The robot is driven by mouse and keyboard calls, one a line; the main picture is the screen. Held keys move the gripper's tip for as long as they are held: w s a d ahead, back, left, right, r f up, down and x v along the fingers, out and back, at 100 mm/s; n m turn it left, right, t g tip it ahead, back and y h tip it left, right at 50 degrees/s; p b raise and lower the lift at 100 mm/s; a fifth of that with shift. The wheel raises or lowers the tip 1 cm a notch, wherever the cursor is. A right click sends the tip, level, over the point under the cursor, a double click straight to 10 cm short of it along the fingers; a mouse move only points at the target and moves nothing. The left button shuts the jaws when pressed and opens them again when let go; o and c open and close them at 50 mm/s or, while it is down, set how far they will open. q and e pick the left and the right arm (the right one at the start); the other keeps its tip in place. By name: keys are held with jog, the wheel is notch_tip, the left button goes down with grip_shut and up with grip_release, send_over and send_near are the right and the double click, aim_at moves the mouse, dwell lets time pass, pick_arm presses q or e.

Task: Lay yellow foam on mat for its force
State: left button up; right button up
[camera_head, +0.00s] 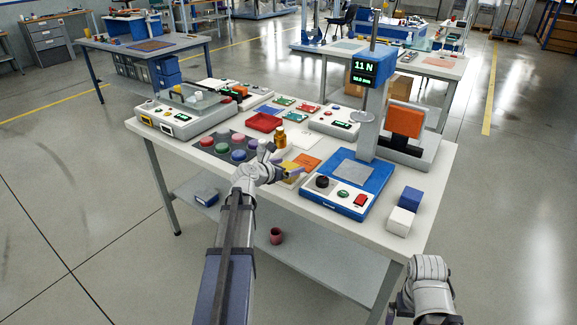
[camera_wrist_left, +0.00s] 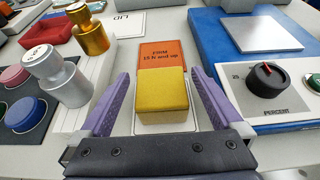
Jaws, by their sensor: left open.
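The yellow foam block (camera_wrist_left: 162,97) sits between the two spread fingers of my left gripper (camera_wrist_left: 160,100), with space on both sides. It rests on a pale-bordered mat (camera_wrist_left: 138,128) whose middle it hides. In the head view the foam (camera_head: 290,177) is partly hidden behind my left gripper (camera_head: 283,171). An orange mat (camera_wrist_left: 165,53) marked "FIRM 15 N and up" lies just beyond the foam; it also shows in the head view (camera_head: 308,161). The tester's display (camera_head: 363,66) reads 11 N. My right gripper (camera_head: 430,285) is low at the right, its jaws unclear.
The blue tester base (camera_head: 340,203) with a bare grey plate (camera_head: 353,172) and knob (camera_wrist_left: 267,75) stands right of the foam. Silver (camera_wrist_left: 57,77) and gold (camera_wrist_left: 90,32) weights stand at the left. Blue (camera_head: 411,197) and white (camera_head: 400,221) blocks sit at the table's right.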

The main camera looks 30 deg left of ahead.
pick_arm(q)
jog(key=d+p+v, duration=0.1)
jog(key=p+v, duration=0.3)
jog(key=v, duration=0.7)
jog(key=shift+s+a, duration=0.25)
jog(key=shift+a, duration=0.25)
jog(key=b+x, duration=0.4)
jog(key=x, duration=0.7)
jog(key=shift+w+b, duration=0.3)
jog(key=shift+w+f, duration=0.2)
jog(key=shift+f, duration=0.15)
jog(key=shift+r, duration=0.25)
jog(key=shift+f, duration=0.1)
